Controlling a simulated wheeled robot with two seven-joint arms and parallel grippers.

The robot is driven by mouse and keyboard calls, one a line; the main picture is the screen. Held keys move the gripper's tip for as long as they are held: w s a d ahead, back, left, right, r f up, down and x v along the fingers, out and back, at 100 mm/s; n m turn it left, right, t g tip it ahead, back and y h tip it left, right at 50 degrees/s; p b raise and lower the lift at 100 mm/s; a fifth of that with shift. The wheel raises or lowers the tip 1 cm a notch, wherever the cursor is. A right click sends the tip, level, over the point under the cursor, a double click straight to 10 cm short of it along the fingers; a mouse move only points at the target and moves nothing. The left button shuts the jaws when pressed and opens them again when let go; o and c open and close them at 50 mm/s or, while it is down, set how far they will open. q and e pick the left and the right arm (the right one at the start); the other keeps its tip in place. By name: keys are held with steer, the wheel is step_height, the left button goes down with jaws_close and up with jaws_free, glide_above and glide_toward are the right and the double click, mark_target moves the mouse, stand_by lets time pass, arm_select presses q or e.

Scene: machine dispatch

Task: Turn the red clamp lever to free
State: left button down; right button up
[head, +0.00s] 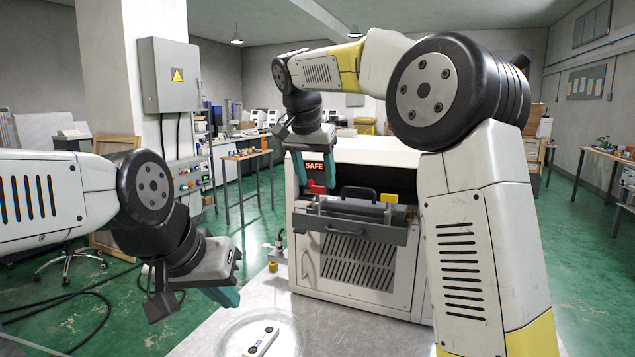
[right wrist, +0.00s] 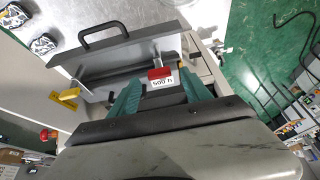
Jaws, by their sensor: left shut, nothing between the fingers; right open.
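The red clamp lever (head: 316,188) is at the left end of the grey fixture (head: 350,225) on the front of the white machine. In the right wrist view the red lever (right wrist: 160,73) lies between the teal fingertips, above a white label reading "500 N". My right gripper (head: 315,170) is open, pointing down just above the lever, with one finger on each side; I cannot tell whether they touch it. My left gripper (head: 226,297) is shut and empty, low at the left, away from the machine.
A round clear dish (head: 290,346) holding a white device (head: 262,341) is on the front table. A red knob (right wrist: 45,135) shows in the right wrist view.

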steer(key=shift+w+d+f, duration=0.1)
steer(key=shift+w+f, duration=0.15)
steer(key=shift+f, duration=0.45)
jaws_close()
